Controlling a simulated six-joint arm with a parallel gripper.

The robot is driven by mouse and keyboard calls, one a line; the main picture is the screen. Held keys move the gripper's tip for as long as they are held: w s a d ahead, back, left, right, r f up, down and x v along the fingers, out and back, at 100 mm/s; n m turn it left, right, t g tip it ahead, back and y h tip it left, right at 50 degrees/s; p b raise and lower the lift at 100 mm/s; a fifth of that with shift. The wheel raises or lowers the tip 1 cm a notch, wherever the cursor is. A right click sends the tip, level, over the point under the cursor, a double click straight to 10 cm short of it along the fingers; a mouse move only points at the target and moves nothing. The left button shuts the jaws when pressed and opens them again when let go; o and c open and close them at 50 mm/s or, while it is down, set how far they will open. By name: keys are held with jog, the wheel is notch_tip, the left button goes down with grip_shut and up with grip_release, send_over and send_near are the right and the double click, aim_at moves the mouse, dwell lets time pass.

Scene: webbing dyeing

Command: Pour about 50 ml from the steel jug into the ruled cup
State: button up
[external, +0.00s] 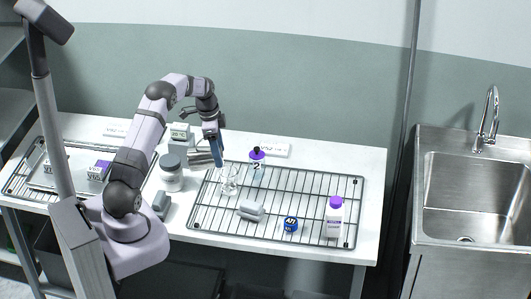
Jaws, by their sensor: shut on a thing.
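My gripper (217,155) is shut on the steel jug (201,159), which is held in the air and tilted well over, close to lying on its side. The ruled cup (230,182), clear and small, stands upright on the left part of the wire rack. The jug is above and slightly left of the cup, apart from it. No stream of liquid can be made out, and the level in the cup is too small to read.
A grey-lidded jar (171,178) stands left of the wire rack (310,190). On the rack are a purple-capped dropper bottle (257,163), a grey block (251,210), a blue round container (290,224) and a purple-capped white bottle (334,217). A sink (480,190) is at the right.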

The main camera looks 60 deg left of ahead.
aim_at(204, 149)
jog(key=shift+s+a+f+t+h+b, duration=0.25)
jog(key=shift+s+a+t+b, duration=0.2)
jog(key=shift+b, duration=0.2)
jog(key=shift+s+a+f+t+h+b, duration=0.25)
jog(key=shift+s+a+t+b, duration=0.1)
jog(key=shift+s+b, duration=0.25)
jog(key=shift+r, duration=0.35)
jog(key=shift+f, duration=0.2)
jog(key=b, duration=0.1)
jog(key=t+h+b, duration=0.1)
jog(key=b, duration=0.1)
jog(key=shift+s+a+f+t, duration=0.25)
jog(key=shift+s+f+t, duration=0.05)
jog(key=shift+s, duration=0.1)
jog(key=shift+s+a+r+t+h, duration=0.1)
jog(key=shift+s+r+t+h, duration=0.1)
jog(key=shift+r+t+h, duration=0.4)
jog(key=shift+r, duration=0.1)
